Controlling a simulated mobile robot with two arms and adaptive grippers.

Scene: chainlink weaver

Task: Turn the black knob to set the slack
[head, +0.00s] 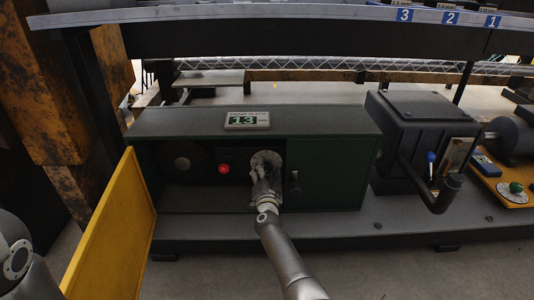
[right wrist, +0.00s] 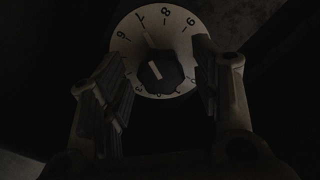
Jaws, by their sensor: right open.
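The black knob (right wrist: 170,78) sits at the middle of a pale round dial (right wrist: 128,42) in the right wrist view. A white mark shows on the knob, and digits run around the dial's rim. The dial also shows in the head view (head: 266,158), inside the open green cabinet. My right gripper (right wrist: 160,62) is open in front of the dial, a finger on each side of the knob, with a gap to it. In the head view my right gripper (head: 263,182) covers the dial's lower part. A display (head: 247,120) on the cabinet top reads 13. My left gripper is out of view.
The green cabinet (head: 335,172) has its yellow door (head: 115,235) swung open at left. A red light (head: 223,169) is left of the dial and a small dark switch (head: 294,182) is right of it. A black crank box (head: 420,125) stands further right.

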